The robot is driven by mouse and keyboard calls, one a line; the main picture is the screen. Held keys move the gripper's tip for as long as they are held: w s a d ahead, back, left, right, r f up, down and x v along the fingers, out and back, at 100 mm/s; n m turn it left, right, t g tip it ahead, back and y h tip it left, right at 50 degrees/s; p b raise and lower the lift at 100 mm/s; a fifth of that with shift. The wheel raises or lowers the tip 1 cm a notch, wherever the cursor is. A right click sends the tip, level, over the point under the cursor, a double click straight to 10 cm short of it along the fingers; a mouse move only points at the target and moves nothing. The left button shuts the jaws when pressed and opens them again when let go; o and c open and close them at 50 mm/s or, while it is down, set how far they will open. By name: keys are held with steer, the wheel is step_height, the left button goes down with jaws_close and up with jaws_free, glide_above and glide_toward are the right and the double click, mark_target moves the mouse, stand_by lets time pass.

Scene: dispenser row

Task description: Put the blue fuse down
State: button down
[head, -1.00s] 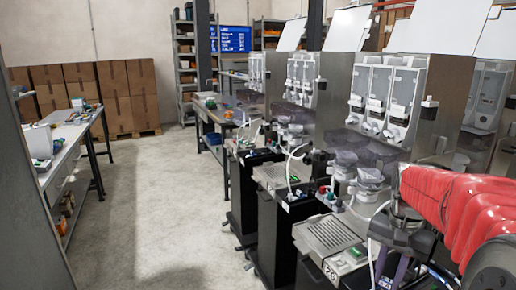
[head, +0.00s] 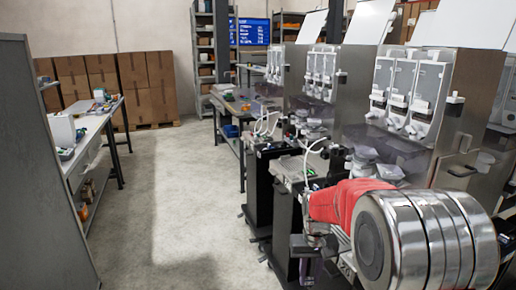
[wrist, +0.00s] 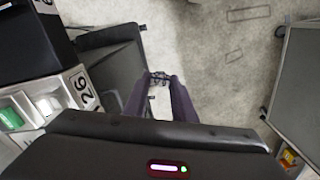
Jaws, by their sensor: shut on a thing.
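My gripper (wrist: 159,80) points down in the wrist view, its purple fingers close together over the floor. A small dark thing shows between the fingertips; its colour and shape are too small to tell, and most of the blue fuse is hidden. In the head view my gripper (head: 308,266) is low in front of the dispenser row, partly hidden by my arm. It hangs beside the machines, not over a table top.
Dispensers (head: 398,88) line the right side. A workbench (head: 92,130) with small items stands on the left, near a grey panel (head: 40,170). The aisle floor (head: 195,190) is clear. The wrist view shows a machine edge marked 26 (wrist: 82,88) on the left.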

steer(key=shift+f, duration=0.1)
steer(key=s+f, duration=0.4)
steer(key=f, duration=1)
steer(key=shift+f, duration=0.4)
